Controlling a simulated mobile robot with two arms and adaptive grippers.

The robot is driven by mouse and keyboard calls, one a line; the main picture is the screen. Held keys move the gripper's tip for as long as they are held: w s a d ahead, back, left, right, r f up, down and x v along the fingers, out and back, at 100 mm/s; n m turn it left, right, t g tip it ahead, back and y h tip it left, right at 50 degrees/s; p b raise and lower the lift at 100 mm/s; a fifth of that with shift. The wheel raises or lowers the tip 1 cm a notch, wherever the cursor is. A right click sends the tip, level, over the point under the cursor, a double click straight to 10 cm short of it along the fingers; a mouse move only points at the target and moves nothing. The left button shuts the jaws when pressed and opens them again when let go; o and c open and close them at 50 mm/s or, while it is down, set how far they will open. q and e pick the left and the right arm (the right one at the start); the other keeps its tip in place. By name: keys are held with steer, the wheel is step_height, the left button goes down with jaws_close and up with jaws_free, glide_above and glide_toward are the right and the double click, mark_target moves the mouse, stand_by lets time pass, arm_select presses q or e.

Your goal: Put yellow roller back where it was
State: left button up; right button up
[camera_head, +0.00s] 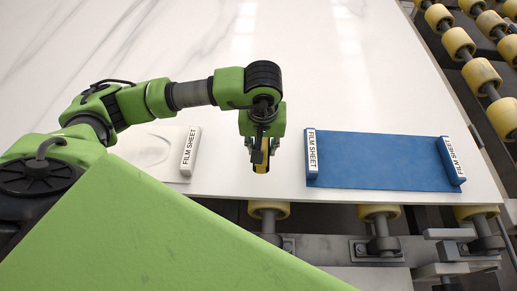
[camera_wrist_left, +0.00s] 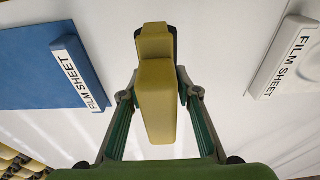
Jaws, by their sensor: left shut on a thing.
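The yellow roller (camera_wrist_left: 156,98) is an elongated yellow piece with a dark band at its far end in the left wrist view. My left gripper (camera_wrist_left: 158,92) is shut on it, one finger on each side. In the head view my left gripper (camera_head: 262,150) points down over the white slab, between the white tray and the blue tray. There the yellow roller (camera_head: 261,167) is mostly hidden, with a narrow part showing between the fingers. I cannot tell whether it touches the slab. My right gripper is not in view.
A white tray (camera_head: 151,148) labelled FILM SHEET lies left of the gripper. A blue tray (camera_head: 380,160) with two FILM SHEET end blocks lies right. The slab (camera_head: 330,60) is clear behind them. Its front edge is close, with conveyor rollers (camera_head: 380,212) below.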

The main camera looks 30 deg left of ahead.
arm_select(q)
steer(key=shift+w+a+f, duration=0.25)
steer(key=shift+a+f, duration=0.15)
steer(key=shift+f, duration=0.15)
steer(key=f+p, duration=0.1)
steer(key=f, duration=0.2)
steer(key=shift+a+p, duration=0.35)
steer(key=shift+w+f, duration=0.1)
steer(key=shift+f, duration=0.25)
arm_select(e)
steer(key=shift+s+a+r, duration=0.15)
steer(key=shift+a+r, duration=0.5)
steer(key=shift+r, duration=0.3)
arm_select(q)
steer(key=shift+f, duration=0.1)
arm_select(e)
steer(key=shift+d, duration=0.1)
arm_select(q)
steer(key=shift+f, duration=0.1)
steer(key=o, duration=1.2)
steer(key=shift+o, duration=0.2)
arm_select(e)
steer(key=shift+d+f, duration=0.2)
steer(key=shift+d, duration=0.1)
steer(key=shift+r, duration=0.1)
